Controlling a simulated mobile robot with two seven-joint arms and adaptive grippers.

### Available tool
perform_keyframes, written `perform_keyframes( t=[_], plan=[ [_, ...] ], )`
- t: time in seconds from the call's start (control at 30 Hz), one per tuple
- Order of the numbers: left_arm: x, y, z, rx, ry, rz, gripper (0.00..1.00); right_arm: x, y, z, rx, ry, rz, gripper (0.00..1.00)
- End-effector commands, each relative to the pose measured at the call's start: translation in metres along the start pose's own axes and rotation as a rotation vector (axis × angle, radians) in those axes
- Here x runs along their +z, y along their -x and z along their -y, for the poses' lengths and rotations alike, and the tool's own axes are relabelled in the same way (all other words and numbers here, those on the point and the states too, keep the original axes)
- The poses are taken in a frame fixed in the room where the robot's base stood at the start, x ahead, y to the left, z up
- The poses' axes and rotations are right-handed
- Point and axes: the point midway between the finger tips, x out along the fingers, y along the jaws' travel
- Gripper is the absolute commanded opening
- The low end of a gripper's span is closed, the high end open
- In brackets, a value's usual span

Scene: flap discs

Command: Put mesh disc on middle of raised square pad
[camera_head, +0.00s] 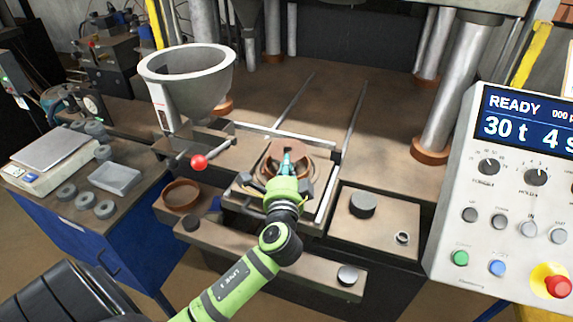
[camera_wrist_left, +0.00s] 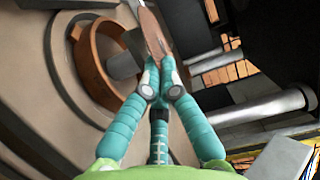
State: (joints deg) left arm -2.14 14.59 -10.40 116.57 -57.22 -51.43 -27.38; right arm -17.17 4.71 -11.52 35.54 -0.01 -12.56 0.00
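My left gripper (camera_head: 287,160) is over the press's middle station in the head view. In the left wrist view its teal fingers (camera_wrist_left: 161,72) are close together on a thin reddish-brown disc, seen nearly edge-on, which I take for the mesh disc (camera_wrist_left: 152,28). The disc (camera_head: 285,147) also shows past the fingertips in the head view, tilted up; its mesh texture is too small to make out. I cannot clearly pick out the raised square pad. My right gripper is not in view.
A grey hopper (camera_head: 187,85) and a red-knobbed lever (camera_head: 199,162) stand left of the station. Another brown ring (camera_head: 181,194) lies at left. A dark round block (camera_head: 362,205) and small metal ring (camera_head: 402,238) sit at right. Steel columns (camera_head: 455,85) and a control panel (camera_head: 520,190) bound the right.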

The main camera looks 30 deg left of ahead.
Motion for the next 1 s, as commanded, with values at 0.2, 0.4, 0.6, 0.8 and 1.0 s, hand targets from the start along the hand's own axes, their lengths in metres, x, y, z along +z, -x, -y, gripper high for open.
perform_keyframes(
  t=[0.2,0.4,0.6,0.8,1.0],
  plan=[
    [0.0,0.0,-0.003,0.006,0.0,0.0,0.33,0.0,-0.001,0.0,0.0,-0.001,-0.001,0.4],
    [0.0,0.001,-0.005,0.012,-0.001,0.0,0.33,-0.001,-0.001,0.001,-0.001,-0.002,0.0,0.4],
    [0.0,0.002,-0.008,0.017,-0.002,0.0,0.33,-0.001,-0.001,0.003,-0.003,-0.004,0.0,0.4],
    [0.0,0.025,-0.009,0.021,0.0,0.0,0.33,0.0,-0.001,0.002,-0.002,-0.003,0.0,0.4],
    [0.0,0.068,-0.004,0.009,0.003,-0.001,0.33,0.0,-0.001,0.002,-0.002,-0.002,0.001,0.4]
  ],
)
